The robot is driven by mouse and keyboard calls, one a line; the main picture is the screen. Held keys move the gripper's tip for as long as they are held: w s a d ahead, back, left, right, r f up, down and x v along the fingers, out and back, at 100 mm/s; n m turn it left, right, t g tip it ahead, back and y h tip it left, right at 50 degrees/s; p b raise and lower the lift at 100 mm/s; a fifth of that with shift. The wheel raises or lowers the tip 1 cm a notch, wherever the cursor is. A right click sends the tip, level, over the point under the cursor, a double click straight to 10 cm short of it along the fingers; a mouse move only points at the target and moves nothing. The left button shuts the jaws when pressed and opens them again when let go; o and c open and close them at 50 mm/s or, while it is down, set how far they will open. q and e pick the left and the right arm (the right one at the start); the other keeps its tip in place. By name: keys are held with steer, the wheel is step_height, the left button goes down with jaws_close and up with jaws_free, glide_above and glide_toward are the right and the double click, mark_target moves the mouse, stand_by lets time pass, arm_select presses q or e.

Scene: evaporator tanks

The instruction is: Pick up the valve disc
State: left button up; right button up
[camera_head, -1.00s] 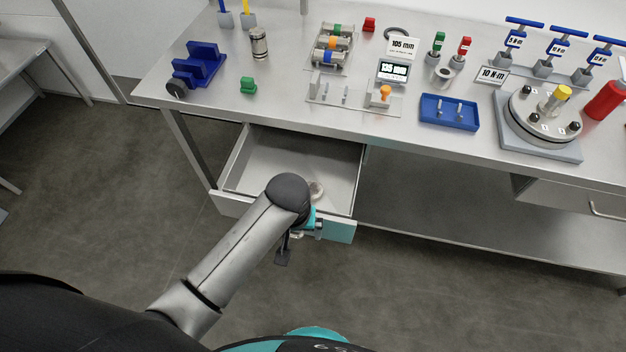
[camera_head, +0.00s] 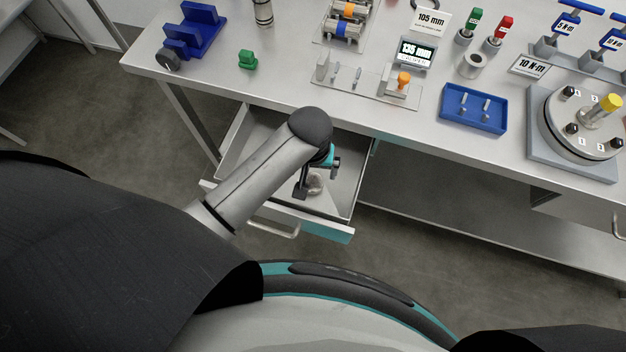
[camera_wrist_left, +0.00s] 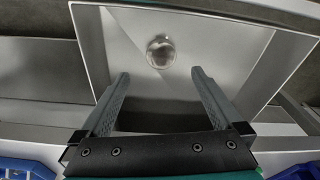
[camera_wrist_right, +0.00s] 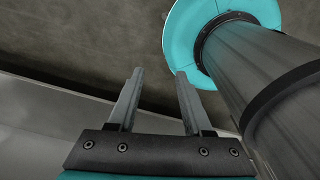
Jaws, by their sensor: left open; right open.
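The valve disc appears to be the small round metallic piece (camera_head: 316,183) on the floor of the open drawer (camera_head: 345,190), partly hidden by my left gripper in the head view. In the left wrist view the round piece (camera_wrist_left: 160,52) lies beyond and between the two fingertips. My left gripper (camera_wrist_left: 160,73) is open and empty; in the head view it (camera_head: 302,190) hangs over the drawer beside the piece. My right gripper (camera_wrist_right: 159,73) is open and empty, over the floor near a grey edge and away from the drawer; it is not visible in the head view.
The drawer's front panel (camera_head: 340,234) and side walls surround the piece. The bench top above holds a blue tray (camera_head: 474,107), a green block (camera_head: 247,60), a blue stand (camera_head: 196,35) and a round flanged plate (camera_head: 580,125). The drawer floor around the piece is otherwise bare.

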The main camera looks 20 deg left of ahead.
arm_select(q)
steer(key=b, duration=0.1)
glide_above(313, 182)
steer(key=s, duration=0.1)
step_height(313, 182, down, 4)
steer(key=shift+s+d+f, duration=0.15)
steer(key=shift+f, duration=0.35)
steer(key=f, duration=0.1)
steer(key=f+b, duration=0.1)
steer(key=f, duration=0.1)
steer(key=w+f+b, duration=0.1)
steer(key=f, duration=0.1)
steer(key=shift+a, duration=0.25)
arm_select(e)
steer(key=f, duration=0.1)
steer(key=w+f, duration=0.1)
steer(key=f, duration=0.1)
steer(key=shift+w+f, duration=0.2)
steer(key=shift+w, duration=0.05)
arm_select(q)
steer(key=shift+c, duration=0.2)
steer(key=shift+r, duration=0.1)
jaws_close()
arm_select(e)
steer(key=shift+s, duration=0.15)
